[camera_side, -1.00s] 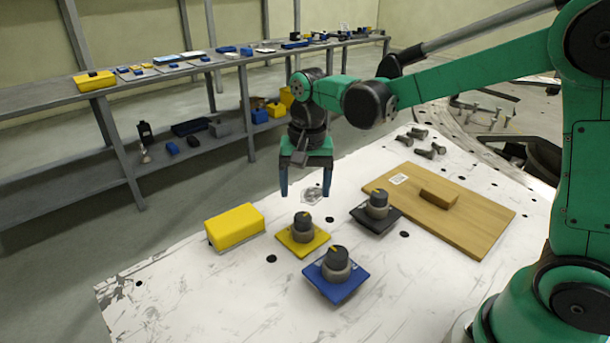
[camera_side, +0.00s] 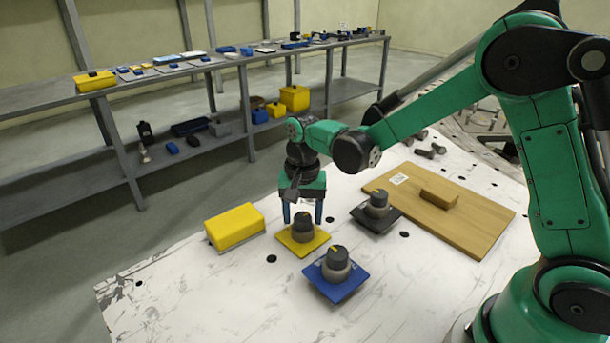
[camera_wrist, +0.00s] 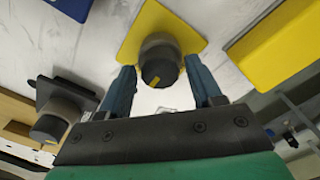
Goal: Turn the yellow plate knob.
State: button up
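The yellow plate (camera_side: 288,241) carries a dark knob (camera_side: 302,232) on a grey collar, with a yellow mark on top. In the wrist view the yellow plate (camera_wrist: 143,22) and its knob (camera_wrist: 160,68) show at top centre. My gripper (camera_side: 303,222) points down over this plate, fingers parted. In the wrist view my gripper (camera_wrist: 160,64) has one blue finger on each side of the knob, with a visible gap on both sides. Neither finger appears to touch the knob. How far down the fingers reach along the knob is hard to tell.
A blue plate with a knob (camera_side: 337,284) lies in front, and a black plate with a knob (camera_side: 376,217) lies to the right. A yellow box (camera_side: 234,226) sits to the left. A wooden board (camera_side: 465,215) with a block lies further right. The table's front left is clear.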

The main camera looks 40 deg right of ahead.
grip_shut()
jog(key=shift+n, duration=0.8)
jog(key=n, duration=0.7)
jog(key=shift+n, duration=0.3)
jog(key=n, duration=0.4)
jog(key=shift+n, duration=2.4)
